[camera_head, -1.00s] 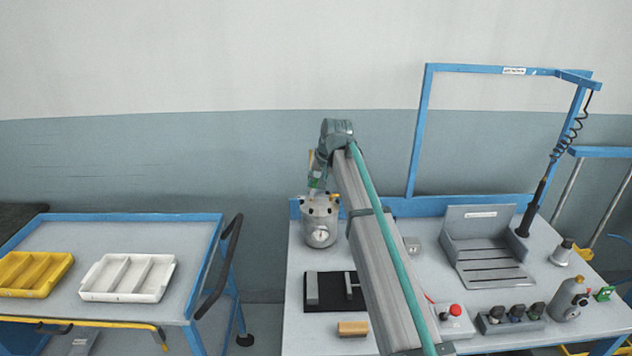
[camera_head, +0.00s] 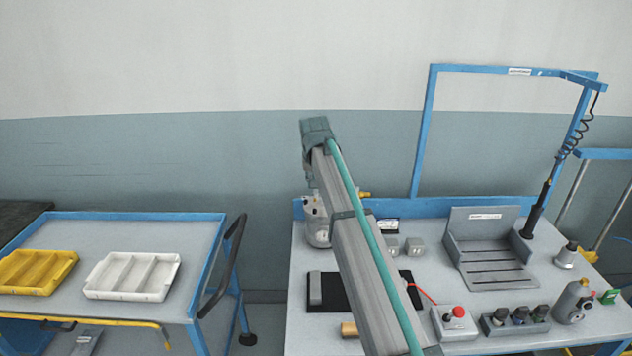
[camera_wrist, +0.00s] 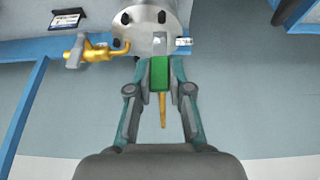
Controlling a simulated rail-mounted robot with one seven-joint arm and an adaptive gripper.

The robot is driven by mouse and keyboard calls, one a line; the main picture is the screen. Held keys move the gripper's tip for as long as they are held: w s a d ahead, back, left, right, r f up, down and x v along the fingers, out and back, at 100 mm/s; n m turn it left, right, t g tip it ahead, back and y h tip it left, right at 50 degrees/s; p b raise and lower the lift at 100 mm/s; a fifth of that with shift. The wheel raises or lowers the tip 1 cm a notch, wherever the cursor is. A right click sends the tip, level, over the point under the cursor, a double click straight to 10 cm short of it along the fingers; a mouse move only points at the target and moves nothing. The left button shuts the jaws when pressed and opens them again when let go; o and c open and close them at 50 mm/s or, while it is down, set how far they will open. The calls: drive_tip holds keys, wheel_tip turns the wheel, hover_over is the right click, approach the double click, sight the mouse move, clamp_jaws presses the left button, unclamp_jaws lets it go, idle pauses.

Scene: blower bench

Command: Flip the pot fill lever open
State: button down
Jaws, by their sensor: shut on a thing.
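The grey pot (camera_head: 316,230) stands at the back left of the bench, partly hidden by my arm in the head view. In the wrist view its rounded body (camera_wrist: 150,40) with dark knobs is at the top. A thin yellow rod (camera_wrist: 163,112) shows beyond the green part. Where the handle joins the pot is hidden. A yellow valve (camera_wrist: 97,53) with a grey handle (camera_wrist: 75,51) sticks out of the pot's side, apart from my fingers.
A blue frame (camera_head: 420,130) rises behind the bench. A grey stepped fixture (camera_head: 485,255), small grey blocks (camera_head: 413,246) and a red-button box (camera_head: 455,322) lie to the right. A trolley with white (camera_head: 132,277) and yellow trays (camera_head: 36,272) stands left.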

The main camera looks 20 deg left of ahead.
drive_tip(key=c, duration=1.1)
unclamp_jaws()
drive_tip(key=shift+o, duration=0.2)
drive_tip(key=v, duration=1.2)
